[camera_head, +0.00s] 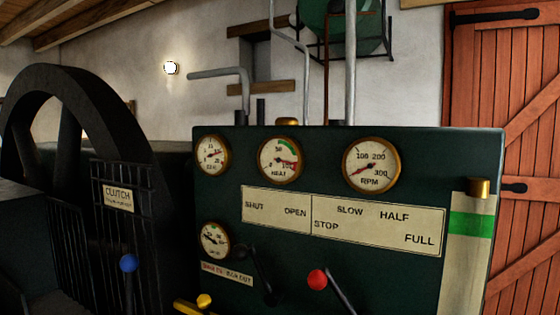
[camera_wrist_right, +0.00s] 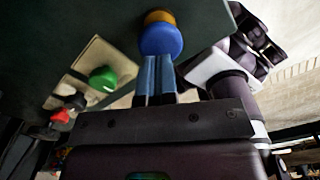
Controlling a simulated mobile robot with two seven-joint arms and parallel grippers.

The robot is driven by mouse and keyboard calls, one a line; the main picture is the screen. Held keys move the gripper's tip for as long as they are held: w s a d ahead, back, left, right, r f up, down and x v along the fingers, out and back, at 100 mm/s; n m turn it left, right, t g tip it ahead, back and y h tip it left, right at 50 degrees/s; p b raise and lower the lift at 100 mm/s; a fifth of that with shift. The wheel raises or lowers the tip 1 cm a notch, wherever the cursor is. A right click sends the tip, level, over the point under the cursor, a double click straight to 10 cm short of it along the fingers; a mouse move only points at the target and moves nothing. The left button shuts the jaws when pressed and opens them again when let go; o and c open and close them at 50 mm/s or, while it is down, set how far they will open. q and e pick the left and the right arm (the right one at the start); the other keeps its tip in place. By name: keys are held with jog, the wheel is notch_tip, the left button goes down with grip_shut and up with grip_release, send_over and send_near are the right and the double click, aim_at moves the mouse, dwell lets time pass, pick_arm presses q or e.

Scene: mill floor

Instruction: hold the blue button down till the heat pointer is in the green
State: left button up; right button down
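The blue button (camera_wrist_right: 161,39) is a round cap on a brass collar (camera_wrist_right: 159,17) on the dark panel in the right wrist view. My right gripper (camera_wrist_right: 158,58) is shut, its two fingers side by side. The fingertips are right at the button and look to touch it; how far it is pressed I cannot tell. The heat gauge (camera_head: 280,160) is at the top of the green panel in the head view. Its green band is at the top, and its pointer seems to point right, at the red band. My left gripper is not in view.
A green button (camera_wrist_right: 103,79) and a red knob (camera_wrist_right: 61,116) lie near my right gripper. In the head view, a red-knobbed lever (camera_head: 317,280), a blue-knobbed lever (camera_head: 128,263) and a yellow knob (camera_head: 204,300) stand low. A caged flywheel (camera_head: 85,95) is at left.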

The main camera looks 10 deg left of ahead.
jog(key=shift+f+b, duration=0.35)
jog(key=shift+f, duration=1.45)
dwell(6.2)
